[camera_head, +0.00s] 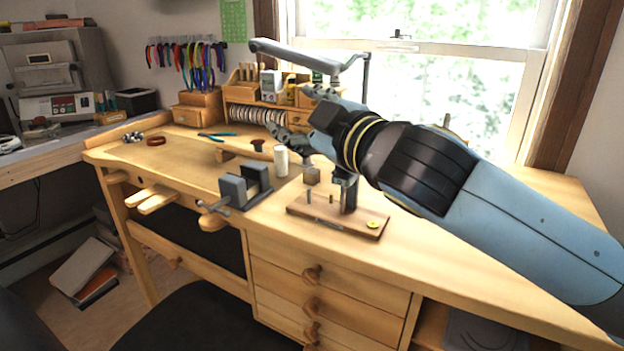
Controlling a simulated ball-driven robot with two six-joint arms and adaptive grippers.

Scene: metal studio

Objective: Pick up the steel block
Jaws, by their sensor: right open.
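A small brownish-grey cube (312,176) sits on the bench just behind a wooden board with pegs. It is the nearest match to the steel block, but its metal cannot be confirmed at this size. My right gripper (294,114) comes in from the right and is open and empty. It appears above and behind the cube, pointing left toward the back of the bench, and is apart from the cube. My left gripper is not in view.
The pegged board (335,216) lies in front of the cube. A grey vise (233,190) and a white cylinder (281,161) stand to its left. Blue-handled pliers (217,136) lie farther back. The bench's left part is mostly clear.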

